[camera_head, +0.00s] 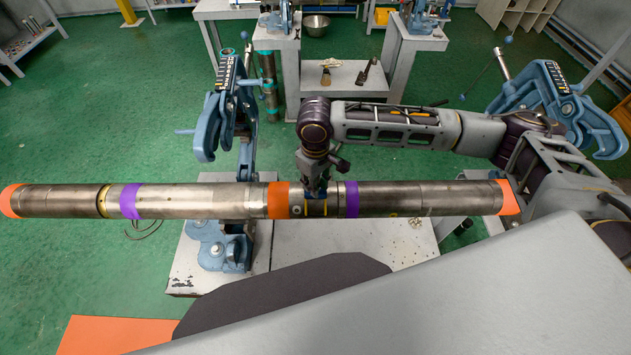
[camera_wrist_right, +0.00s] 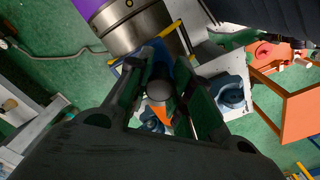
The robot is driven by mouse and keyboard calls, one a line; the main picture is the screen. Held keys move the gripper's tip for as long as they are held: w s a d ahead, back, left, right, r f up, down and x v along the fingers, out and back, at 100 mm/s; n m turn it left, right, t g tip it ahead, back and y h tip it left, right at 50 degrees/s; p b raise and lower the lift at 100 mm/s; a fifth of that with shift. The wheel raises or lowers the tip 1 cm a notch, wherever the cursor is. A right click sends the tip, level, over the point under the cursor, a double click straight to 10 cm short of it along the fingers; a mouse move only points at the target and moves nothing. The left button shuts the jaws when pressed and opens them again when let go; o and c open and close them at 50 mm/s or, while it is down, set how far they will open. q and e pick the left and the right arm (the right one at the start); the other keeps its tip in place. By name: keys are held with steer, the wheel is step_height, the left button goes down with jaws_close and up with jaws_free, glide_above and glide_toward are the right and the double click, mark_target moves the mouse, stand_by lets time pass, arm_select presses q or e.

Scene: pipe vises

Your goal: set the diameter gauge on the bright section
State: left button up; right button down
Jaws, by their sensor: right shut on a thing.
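A long steel pipe (camera_head: 200,201) lies level across the head view, with orange and purple bands. A brighter bare stretch lies between the left purple band (camera_head: 130,201) and the middle orange band (camera_head: 278,200). My right gripper (camera_head: 315,188) points down at the pipe, between the middle orange band and the right purple band (camera_head: 352,199). In the right wrist view, my right gripper (camera_wrist_right: 165,100) is shut on the diameter gauge (camera_wrist_right: 158,60), a blue piece with yellow edges beside the pipe (camera_wrist_right: 130,25). Whether the gauge touches the pipe is unclear. My left gripper is not in view.
A blue pipe vise (camera_head: 235,110) stands behind the pipe at left and another (camera_head: 565,105) at the right. A grey bench (camera_head: 345,245) lies below the pipe. A steel bowl (camera_head: 315,25) stands at the back. Green floor is open at left.

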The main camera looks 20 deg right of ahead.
steer(key=c, duration=1.2)
jaws_free()
steer(key=shift+f, duration=0.1)
steer(key=shift+r+p, duration=1.3)
steer(key=shift+p, duration=0.3)
steer(key=shift+r, duration=2.2)
